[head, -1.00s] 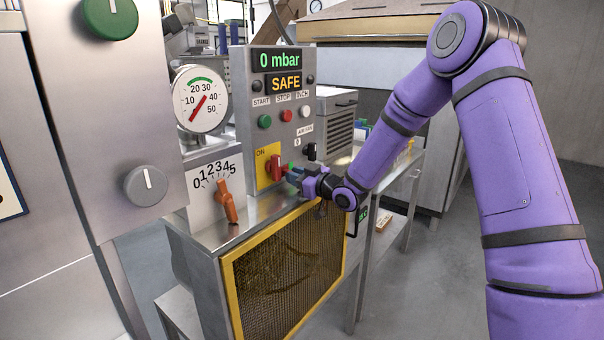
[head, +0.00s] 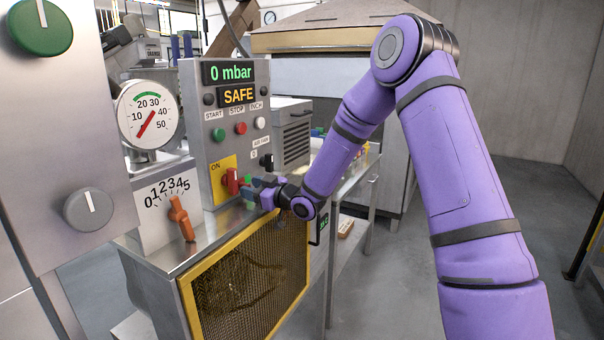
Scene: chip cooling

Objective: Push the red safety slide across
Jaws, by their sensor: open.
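A red handle (head: 232,181) stands out from a yellow plate (head: 216,188) marked ON, low on the grey control panel in the head view. It is the only red slide-like part that I can make out. My gripper (head: 249,190) is just to the right of the red handle, with small green and bluish parts at its tip. It is open, and I see nothing held in it. The gap to the handle is too small to tell whether they touch.
The grey panel (head: 200,128) shows 0 mbar and SAFE above its buttons. A black knob (head: 266,161) sits close above my gripper. An orange lever (head: 181,219) is to the left, and a yellow-framed mesh guard (head: 250,285) is below. Open floor lies at the right.

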